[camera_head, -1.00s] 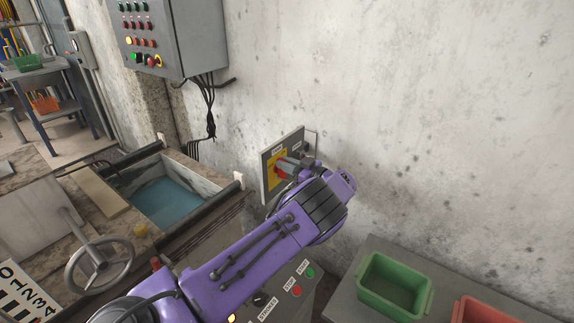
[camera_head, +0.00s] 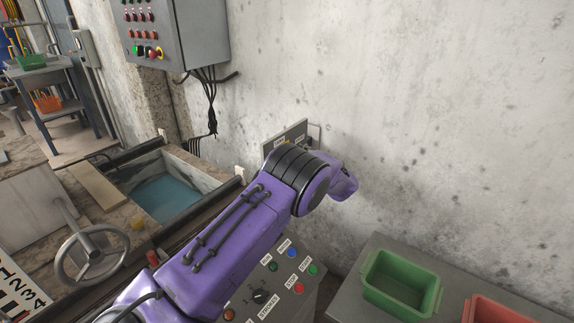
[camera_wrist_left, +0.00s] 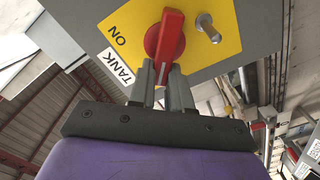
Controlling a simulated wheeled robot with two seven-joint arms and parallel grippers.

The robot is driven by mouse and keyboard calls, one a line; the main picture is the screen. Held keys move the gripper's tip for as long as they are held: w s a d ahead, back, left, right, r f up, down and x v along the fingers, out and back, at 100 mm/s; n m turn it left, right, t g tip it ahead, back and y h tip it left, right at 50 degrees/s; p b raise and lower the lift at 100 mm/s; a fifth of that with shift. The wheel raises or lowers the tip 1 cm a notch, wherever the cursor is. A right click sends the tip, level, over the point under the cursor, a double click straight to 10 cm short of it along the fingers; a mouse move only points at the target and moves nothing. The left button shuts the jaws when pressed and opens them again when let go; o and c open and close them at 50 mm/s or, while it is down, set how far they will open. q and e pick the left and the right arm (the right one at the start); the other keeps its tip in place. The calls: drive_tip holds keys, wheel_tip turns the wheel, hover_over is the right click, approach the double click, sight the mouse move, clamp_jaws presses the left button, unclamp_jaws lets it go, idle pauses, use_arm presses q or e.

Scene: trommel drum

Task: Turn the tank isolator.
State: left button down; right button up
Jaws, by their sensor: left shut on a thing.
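The tank isolator is a grey box (camera_head: 286,136) on the wall in the head view, mostly hidden behind my left arm. In the left wrist view its yellow plate (camera_wrist_left: 220,48) carries a red rotary handle (camera_wrist_left: 168,32), the word ON and a white TANK label (camera_wrist_left: 116,66). The handle lies nearly in line with the fingers, tilted slightly right at its far end. My left gripper (camera_wrist_left: 163,72) is shut on the near end of the red handle. The gripper is hidden in the head view. My right gripper is not in view.
A control panel (camera_head: 175,35) with hanging cables is on the wall at upper left. A water tank (camera_head: 170,195) and a handwheel (camera_head: 92,257) are left of my arm. A button console (camera_head: 285,285) is below it. A green bin (camera_head: 400,285) stands on the grey bench at right.

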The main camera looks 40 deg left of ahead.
use_arm(q)
drive_tip(key=shift+s+a+f+n+b, duration=0.1)
drive_tip(key=shift+f+n+b, duration=0.15)
drive_tip(key=shift+n+b, duration=0.85)
drive_tip(key=shift+s+d+f+n+b, duration=0.1)
drive_tip(key=shift+f+n+b, duration=0.15)
drive_tip(key=shift+n+b, duration=0.85)
drive_tip(key=shift+s+a+f+n+b, duration=0.1)
drive_tip(key=shift+f+n+b, duration=0.25)
drive_tip(key=shift+n, duration=1.45)
drive_tip(key=shift+r, duration=0.15)
drive_tip(key=c, duration=1.1)
unclamp_jaws()
drive_tip(key=shift+s, duration=0.1)
drive_tip(key=shift+o, duration=0.2)
drive_tip(key=shift+f, duration=0.2)
drive_tip(key=w+d, duration=0.1)
drive_tip(key=d, duration=0.9)
drive_tip(key=shift+w+d, duration=0.15)
drive_tip(key=shift+d, duration=0.05)
